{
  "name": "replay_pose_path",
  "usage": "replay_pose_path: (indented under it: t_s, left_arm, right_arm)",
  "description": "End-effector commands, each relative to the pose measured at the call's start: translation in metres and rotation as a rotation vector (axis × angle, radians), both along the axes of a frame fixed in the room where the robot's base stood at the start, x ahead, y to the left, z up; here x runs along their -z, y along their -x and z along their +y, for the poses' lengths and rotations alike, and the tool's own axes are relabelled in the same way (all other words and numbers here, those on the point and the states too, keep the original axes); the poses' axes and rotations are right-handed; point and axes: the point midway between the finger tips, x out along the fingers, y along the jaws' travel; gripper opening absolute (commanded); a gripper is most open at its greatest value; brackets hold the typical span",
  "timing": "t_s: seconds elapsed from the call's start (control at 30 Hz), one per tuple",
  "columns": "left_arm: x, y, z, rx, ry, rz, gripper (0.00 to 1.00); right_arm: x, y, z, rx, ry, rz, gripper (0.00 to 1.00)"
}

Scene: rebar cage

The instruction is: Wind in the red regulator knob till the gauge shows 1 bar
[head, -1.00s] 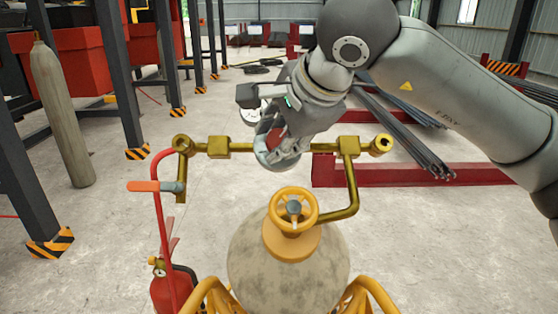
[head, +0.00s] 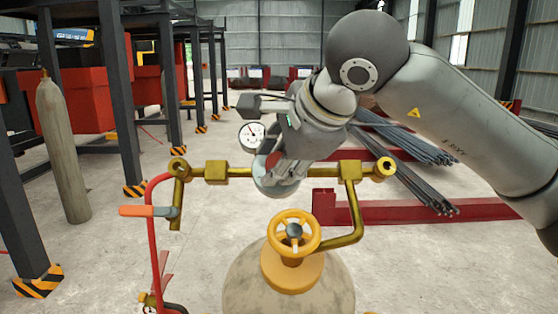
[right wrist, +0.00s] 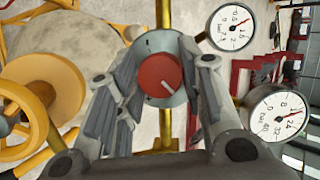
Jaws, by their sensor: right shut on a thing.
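The red regulator knob (right wrist: 160,75), with a pale pointer line, sits in a grey round body (right wrist: 185,85) on the brass pipe; a bit of its red shows in the head view (head: 273,160). My right gripper (head: 278,165) has its fingers on both sides of the knob, shut on it; it also shows in the right wrist view (right wrist: 160,90). A small white gauge (right wrist: 230,28) has its needle between the 0.5 and 1.5 marks; the exact reading is too small to tell. A second gauge (right wrist: 272,110) reads up to 40 bar. My left gripper is out of view.
The brass pipe (head: 240,172) runs across above a yellow handwheel (head: 294,232) and a pale tank (head: 265,285). An orange-handled lever (head: 140,211) and red hose (head: 153,245) are at left. Steel bars (head: 410,175) lie behind on a red rack (head: 400,212).

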Motion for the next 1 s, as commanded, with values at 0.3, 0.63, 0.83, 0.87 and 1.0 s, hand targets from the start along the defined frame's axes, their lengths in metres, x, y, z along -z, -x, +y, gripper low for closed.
replay_pose_path:
  t_s: [0.3,0.63,0.83,0.87,1.0]
  left_arm:
    - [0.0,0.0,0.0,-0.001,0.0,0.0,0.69]
    - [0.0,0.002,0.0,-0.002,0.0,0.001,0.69]
    - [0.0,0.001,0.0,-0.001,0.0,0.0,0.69]
    - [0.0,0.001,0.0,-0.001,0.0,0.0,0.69]
    - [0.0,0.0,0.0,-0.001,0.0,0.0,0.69]
  right_arm:
    - [0.001,0.0,0.0,0.0,0.002,0.002,0.56]
    - [-0.011,0.009,-0.005,-0.001,-0.001,-0.003,0.56]
    - [-0.039,0.036,-0.019,0.001,0.0,-0.004,0.56]
    - [-0.043,0.041,-0.021,0.0,0.0,-0.003,0.56]
    - [-0.061,0.058,-0.031,0.0,0.001,-0.001,0.56]
